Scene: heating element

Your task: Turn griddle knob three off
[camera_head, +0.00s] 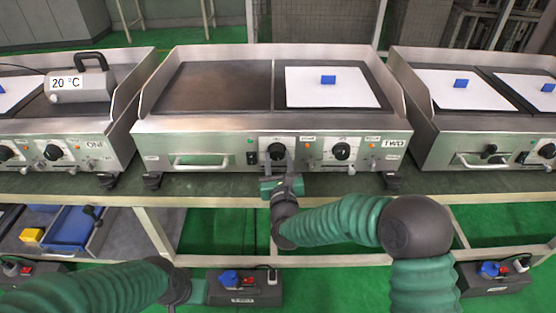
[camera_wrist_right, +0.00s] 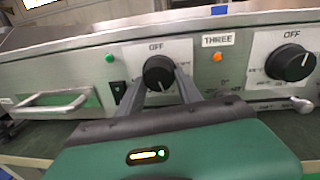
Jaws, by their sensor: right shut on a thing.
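The knob (camera_wrist_right: 157,69) beside the label THREE (camera_wrist_right: 218,40) is round and black, with OFF printed above it. It is the left knob (camera_head: 277,149) on the front of the middle griddle (camera_head: 220,126). My right gripper (camera_wrist_right: 162,78) has a finger on each side of this knob and is shut on it. In the head view my right gripper (camera_head: 279,172) reaches up to the panel from below and covers the knob's lower part. The knob's pointer is not clear. My left gripper (camera_head: 196,290) is low at the left, its fingers not visible.
A second knob (camera_wrist_right: 290,62) stands to the right, with an orange lamp (camera_wrist_right: 217,57) between the two. A drawer handle (camera_head: 200,161) juts out at the left. A white sheet with a blue block (camera_head: 328,80) covers the griddle's right half. Other griddles flank it.

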